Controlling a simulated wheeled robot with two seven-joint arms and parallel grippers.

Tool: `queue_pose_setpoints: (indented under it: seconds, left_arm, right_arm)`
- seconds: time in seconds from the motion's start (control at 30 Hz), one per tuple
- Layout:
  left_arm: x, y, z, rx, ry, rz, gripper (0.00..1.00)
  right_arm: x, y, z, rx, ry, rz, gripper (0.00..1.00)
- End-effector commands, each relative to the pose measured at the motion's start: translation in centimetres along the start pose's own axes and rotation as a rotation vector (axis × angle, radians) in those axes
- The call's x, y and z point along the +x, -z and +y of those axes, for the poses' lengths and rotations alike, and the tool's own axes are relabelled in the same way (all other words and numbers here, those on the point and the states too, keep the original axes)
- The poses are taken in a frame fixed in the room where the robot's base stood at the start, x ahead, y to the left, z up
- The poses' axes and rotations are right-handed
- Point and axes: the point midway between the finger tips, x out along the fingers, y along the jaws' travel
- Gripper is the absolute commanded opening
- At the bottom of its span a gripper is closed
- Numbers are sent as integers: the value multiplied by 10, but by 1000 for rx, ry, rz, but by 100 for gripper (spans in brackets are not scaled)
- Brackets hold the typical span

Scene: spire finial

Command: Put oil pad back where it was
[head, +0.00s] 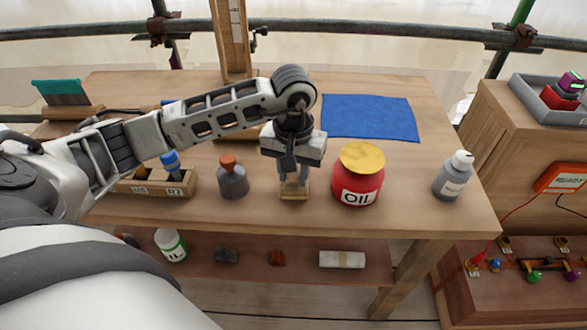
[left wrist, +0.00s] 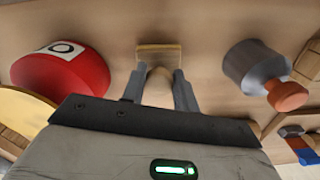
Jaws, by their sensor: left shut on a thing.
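My left gripper (head: 293,178) points down over the front middle of the workbench. It is shut on a small wooden-handled block (head: 294,194) with a flat, pale tan base, probably the oil pad. In the left wrist view, the pale handle is between my fingers (left wrist: 159,76) and the flat base (left wrist: 158,53) lies beyond the fingertips. The base is at or very close to the tabletop; I cannot tell if it touches. A red jar (head: 345,183) labelled OIL, with a yellow top, stands just right of it. My right gripper is not in view.
A grey bottle with an orange-brown stopper (head: 233,181) stands left of the gripper. A grey white-capped bottle (head: 453,177) stands near the right edge. A blue cloth (head: 370,118) lies behind the jar. A wooden holder (head: 152,187) is at left. Bare tabletop lies between jar and right bottle.

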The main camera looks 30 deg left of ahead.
Motion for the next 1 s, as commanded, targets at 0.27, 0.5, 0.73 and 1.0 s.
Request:
queue_pose_setpoints:
  seconds: [0.27, 0.5, 0.73, 1.0]
  left_arm:
    - [1, 0, 0, 0, -1, 0, 51]
    - [1, 0, 0, 0, -1, 0, 51]
    - [-15, 1, 0, -1, -3, 6, 51]
    - [-73, 1, 0, 0, -3, 8, 51]
  right_arm:
    - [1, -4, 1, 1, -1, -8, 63]
    - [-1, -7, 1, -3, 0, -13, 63]
    - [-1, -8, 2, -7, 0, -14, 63]
    - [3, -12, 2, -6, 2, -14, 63]
